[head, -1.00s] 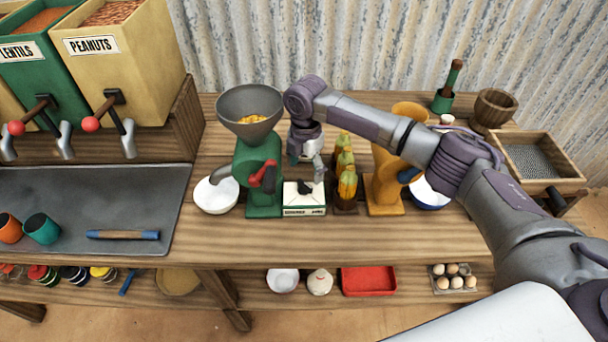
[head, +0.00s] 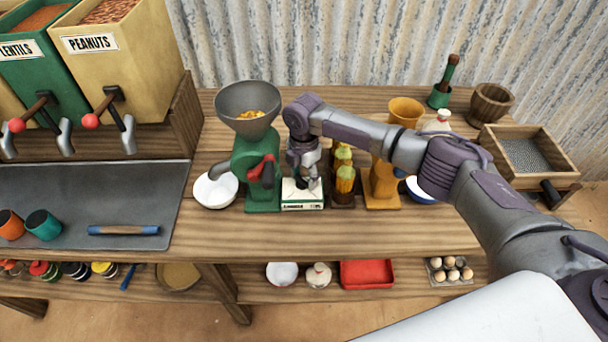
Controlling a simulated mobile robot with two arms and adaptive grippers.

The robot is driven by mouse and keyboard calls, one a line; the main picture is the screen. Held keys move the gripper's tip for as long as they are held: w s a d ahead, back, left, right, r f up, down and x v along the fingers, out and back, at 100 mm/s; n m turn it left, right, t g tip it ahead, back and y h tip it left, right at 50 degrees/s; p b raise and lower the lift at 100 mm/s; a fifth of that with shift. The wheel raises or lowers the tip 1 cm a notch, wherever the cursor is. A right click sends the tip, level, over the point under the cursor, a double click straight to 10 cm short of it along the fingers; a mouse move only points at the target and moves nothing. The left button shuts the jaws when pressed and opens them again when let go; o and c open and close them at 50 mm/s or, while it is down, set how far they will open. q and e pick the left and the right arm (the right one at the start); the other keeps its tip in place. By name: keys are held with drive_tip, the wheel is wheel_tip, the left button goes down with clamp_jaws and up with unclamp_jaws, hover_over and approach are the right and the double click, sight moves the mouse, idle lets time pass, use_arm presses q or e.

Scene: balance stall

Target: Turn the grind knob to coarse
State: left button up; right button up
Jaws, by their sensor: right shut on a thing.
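A green hand grinder (head: 263,195) stands on the wooden bench, with a grey hopper (head: 232,102) holding yellow grain and a red-handled crank (head: 262,168) on its front. Beside its base on the right is a small white box (head: 302,196) with a green lower edge; its lettering is too small to read. The box carries a small dark knob, now mostly hidden by my gripper. My right gripper (head: 305,181) points down onto the top of the box and is shut on the knob. My left gripper is out of view.
A white bowl (head: 214,191) stands left of the grinder. Bottles with corn cobs (head: 344,182) and an orange mill (head: 383,183) stand close on the right. The bench front (head: 300,232) is clear. A metal tray (head: 80,200) lies at the left.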

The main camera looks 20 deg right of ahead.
drive_tip(key=shift+c, duration=0.3)
drive_tip(key=m+p, duration=0.2)
drive_tip(key=m, duration=0.1)
drive_tip(key=shift+r+p, duration=0.25)
drive_tip(key=shift+p, duration=0.15)
drive_tip(key=m+p, duration=0.3)
drive_tip(key=m, duration=0.2)
drive_tip(key=shift+s+a+p, duration=0.1)
drive_tip(key=shift+s+p, duration=0.05)
drive_tip(key=shift+p, duration=0.25)
drive_tip(key=m+p, duration=0.3)
drive_tip(key=m, duration=0.2)
drive_tip(key=shift+a+m, duration=0.15)
drive_tip(key=shift+m, duration=0.25)
drive_tip(key=shift+a+f+m+p, duration=0.15)
drive_tip(key=shift+m+p, duration=0.65)
drive_tip(key=shift+m, duration=1.2)
drive_tip(key=o, duration=1.2)
drive_tip(key=shift+c, duration=0.2)
